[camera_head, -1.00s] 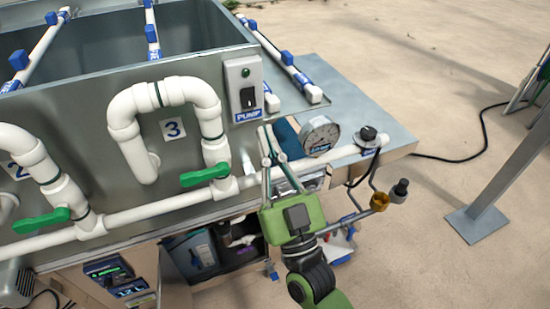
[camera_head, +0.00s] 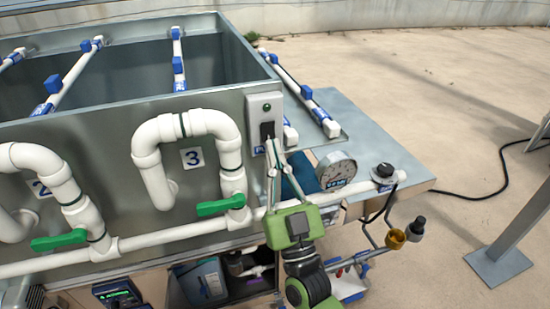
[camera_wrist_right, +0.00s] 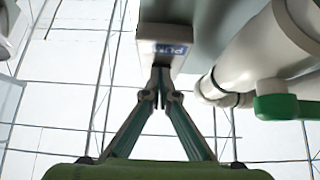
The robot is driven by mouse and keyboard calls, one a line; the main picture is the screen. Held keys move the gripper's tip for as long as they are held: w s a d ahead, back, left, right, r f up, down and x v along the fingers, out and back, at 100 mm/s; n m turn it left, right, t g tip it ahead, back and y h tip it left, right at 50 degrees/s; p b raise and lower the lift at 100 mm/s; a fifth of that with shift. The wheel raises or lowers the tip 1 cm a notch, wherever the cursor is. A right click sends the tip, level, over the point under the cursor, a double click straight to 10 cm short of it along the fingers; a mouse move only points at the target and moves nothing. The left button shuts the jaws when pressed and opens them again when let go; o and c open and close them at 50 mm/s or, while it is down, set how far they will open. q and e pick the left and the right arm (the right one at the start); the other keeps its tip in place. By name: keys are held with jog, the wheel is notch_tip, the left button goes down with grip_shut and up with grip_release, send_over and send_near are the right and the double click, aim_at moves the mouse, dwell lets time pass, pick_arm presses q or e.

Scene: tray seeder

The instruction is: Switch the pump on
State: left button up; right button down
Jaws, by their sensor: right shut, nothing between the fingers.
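My right gripper (camera_head: 270,146) is shut and empty. Its fingertips are at the lower part of the box, just under the rocker, and cover most of the PUMP label. In the wrist view the box's underside and label (camera_wrist_right: 172,49) show just beyond the fingertips (camera_wrist_right: 161,72). I cannot tell whether they touch. My left gripper is not in view.
A white pipe loop marked 3 (camera_head: 190,125) with a green valve handle (camera_head: 220,205) stands left of the gripper. A pressure gauge (camera_head: 336,171) and a black knob (camera_head: 384,171) are to the right. The floor at the right is mostly clear.

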jog(key=shift+w+a+f+b, duration=0.1)
jog(key=shift+w+f+b, duration=0.15)
jog(key=shift+b, duration=0.4)
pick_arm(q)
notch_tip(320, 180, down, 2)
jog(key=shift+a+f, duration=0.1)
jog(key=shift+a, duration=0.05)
pick_arm(e)
jog(key=shift+w, duration=0.1)
jog(key=v, duration=1.2)
jog(key=shift+w+f, duration=0.2)
jog(key=shift+f, duration=0.05)
jog(key=shift+a, duration=0.1)
